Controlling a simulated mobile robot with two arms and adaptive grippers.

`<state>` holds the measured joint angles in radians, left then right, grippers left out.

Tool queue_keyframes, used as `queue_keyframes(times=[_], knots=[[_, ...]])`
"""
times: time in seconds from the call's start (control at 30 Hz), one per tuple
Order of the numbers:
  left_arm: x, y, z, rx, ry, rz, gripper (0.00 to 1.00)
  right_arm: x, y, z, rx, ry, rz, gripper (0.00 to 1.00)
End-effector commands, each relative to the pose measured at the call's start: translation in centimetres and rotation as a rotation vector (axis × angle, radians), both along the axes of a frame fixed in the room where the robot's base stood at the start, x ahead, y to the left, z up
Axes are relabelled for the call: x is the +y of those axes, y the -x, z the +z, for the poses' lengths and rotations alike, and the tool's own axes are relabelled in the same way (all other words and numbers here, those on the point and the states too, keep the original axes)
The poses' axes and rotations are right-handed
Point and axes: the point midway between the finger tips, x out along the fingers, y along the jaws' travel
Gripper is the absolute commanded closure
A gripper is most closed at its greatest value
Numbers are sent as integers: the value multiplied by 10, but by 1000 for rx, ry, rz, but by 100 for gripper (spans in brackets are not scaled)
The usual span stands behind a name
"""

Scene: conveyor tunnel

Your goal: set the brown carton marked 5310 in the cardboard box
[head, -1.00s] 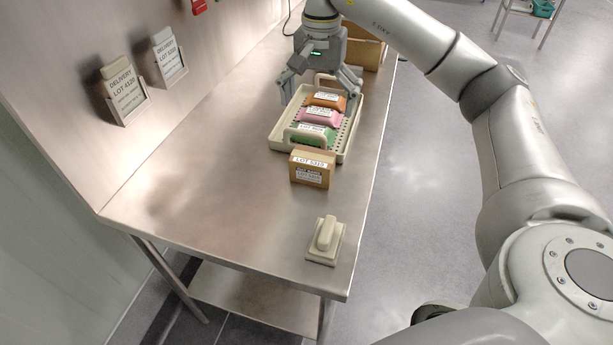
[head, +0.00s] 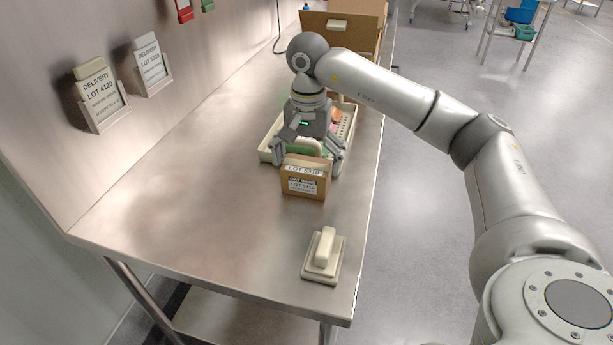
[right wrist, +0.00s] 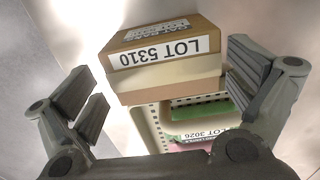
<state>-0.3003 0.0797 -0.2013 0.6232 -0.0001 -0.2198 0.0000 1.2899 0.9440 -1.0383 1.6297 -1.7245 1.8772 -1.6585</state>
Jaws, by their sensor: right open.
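The brown carton marked LOT 5310 (head: 303,181) stands upright on the steel table, just in front of the cream tray. It also shows in the right wrist view (right wrist: 170,72), label facing up in the picture and lying between the fingers. My right gripper (head: 308,160) is open above and behind the carton, with one finger towards each side of it. In the right wrist view its fingers (right wrist: 170,88) are spread wider than the carton, with gaps visible on both sides. The cardboard box (head: 341,36) stands open at the far end of the table. My left gripper is out of view.
The cream tray (head: 266,151) behind the carton holds coloured packets, partly hidden by my right gripper. A cream block with a handle (head: 323,257) sits near the front edge. Delivery card holders (head: 101,97) hang on the left wall. The table's left part is clear.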

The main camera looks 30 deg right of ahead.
Motion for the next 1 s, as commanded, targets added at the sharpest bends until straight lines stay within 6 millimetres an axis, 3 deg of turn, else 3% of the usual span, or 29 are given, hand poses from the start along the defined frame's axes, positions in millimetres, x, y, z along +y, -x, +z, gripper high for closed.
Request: queue_keyframes(times=[0.3, 0.63, 1.0], knots=[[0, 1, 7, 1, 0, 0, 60, 2, -1, -44, 5, 0, 1, 0], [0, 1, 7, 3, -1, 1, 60, 2, -2, -50, 2, 1, 1, 1], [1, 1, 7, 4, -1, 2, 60, 2, -2, -49, 1, 1, 0, 46]])
